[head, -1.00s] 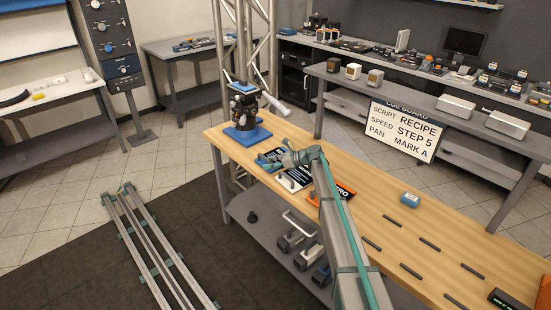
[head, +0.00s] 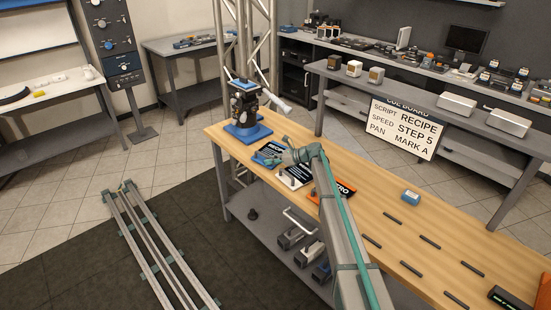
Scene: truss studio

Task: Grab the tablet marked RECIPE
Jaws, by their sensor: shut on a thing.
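Several tablets are at the far left part of the wooden workbench (head: 440,235). The leftmost is a dark tablet (head: 272,148) with pale lettering and some blue at its edge. My gripper (head: 268,158) is at this tablet and shut on it; the fingers partly cover it. I cannot read its lettering at this size, nor tell whether it is clear of the bench. A black and white tablet (head: 294,175) lies just to the right, and an orange tablet (head: 345,191) lies beyond it, partly hidden by my arm.
A black device on a blue base (head: 246,112) stands behind the tablets at the bench's far end. A cue board (head: 404,129) behind reads RECIPE, STEP 5, MARK A.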

